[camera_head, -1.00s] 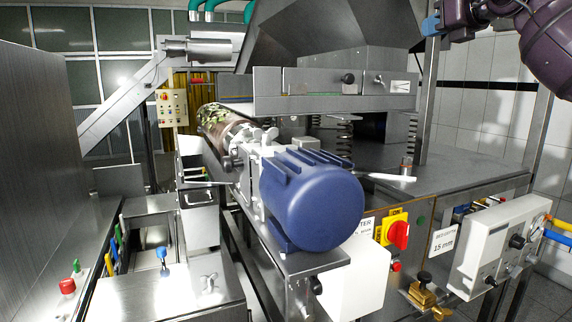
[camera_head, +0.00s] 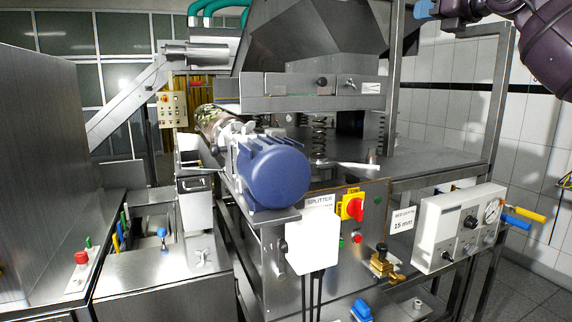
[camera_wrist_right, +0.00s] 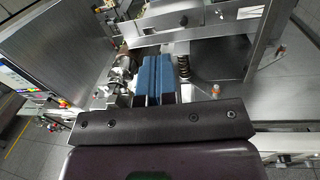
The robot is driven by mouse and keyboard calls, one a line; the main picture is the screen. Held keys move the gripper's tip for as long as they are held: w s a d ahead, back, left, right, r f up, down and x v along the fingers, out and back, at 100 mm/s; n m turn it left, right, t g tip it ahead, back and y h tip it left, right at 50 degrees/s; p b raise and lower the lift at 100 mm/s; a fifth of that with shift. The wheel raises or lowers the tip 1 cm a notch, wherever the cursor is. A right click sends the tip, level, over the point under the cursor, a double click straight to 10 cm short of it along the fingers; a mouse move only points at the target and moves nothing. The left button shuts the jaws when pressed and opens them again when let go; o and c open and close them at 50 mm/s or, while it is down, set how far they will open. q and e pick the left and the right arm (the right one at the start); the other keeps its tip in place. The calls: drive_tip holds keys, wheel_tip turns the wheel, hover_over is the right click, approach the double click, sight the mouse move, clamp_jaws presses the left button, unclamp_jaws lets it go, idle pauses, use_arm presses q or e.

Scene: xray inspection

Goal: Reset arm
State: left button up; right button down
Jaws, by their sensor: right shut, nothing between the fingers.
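My right arm comes in at the top right of the head view, bent and dark purple. Its gripper (camera_head: 427,9) is at the top edge, with a blue fingertip part showing and the rest cut off. In the right wrist view the two blue fingers (camera_wrist_right: 159,78) lie side by side, shut, with nothing between them. The gripper appears clear of the machine in the head view. My left arm and gripper are not in view.
A steel splitter machine with a blue motor (camera_head: 274,174) fills the middle. A red and yellow switch (camera_head: 353,206) and a grey gauge box (camera_head: 461,228) are on its front. A steel cabinet (camera_head: 45,180) stands at left. Tiled floor (camera_head: 515,275) is open at lower right.

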drive_tip(key=s+a+r+n+g+y, duration=0.1)
drive_tip(key=s+a+r+y, duration=0.3)
drive_tip(key=a+y, duration=0.3)
drive_tip(key=a+f+m+y, duration=0.3)
drive_tip(key=a+f, duration=0.2)
drive_tip(key=f, duration=0.1)
drive_tip(key=s+d+f+m+t+h, duration=0.1)
drive_tip(key=d+f+m+t+h, duration=0.35)
drive_tip(key=f+m, duration=1.3)
drive_tip(key=s+a+f+m+t+h, duration=0.1)
drive_tip(key=f+m+h, duration=0.75)
drive_tip(key=f, duration=1.75)
drive_tip(key=s+d+f+m+g+h, duration=0.2)
drive_tip(key=s+f+m, duration=0.3)
drive_tip(key=f, duration=0.5)
drive_tip(key=s+d+f+m+g+h, duration=0.1)
drive_tip(key=s+d+f+m+g, duration=0.15)
drive_tip(key=s+f, duration=0.65)
drive_tip(key=s+d+f+m+g+h, duration=0.2)
drive_tip(key=s+f+m+g+h, duration=0.1)
drive_tip(key=s+f, duration=1.6)
drive_tip(key=shift+s+d+m+g, duration=0.35)
drive_tip(key=shift+s+m+g, duration=0.25)
drive_tip(key=shift+s+m, duration=0.2)
drive_tip(key=shift+w, duration=0.1)
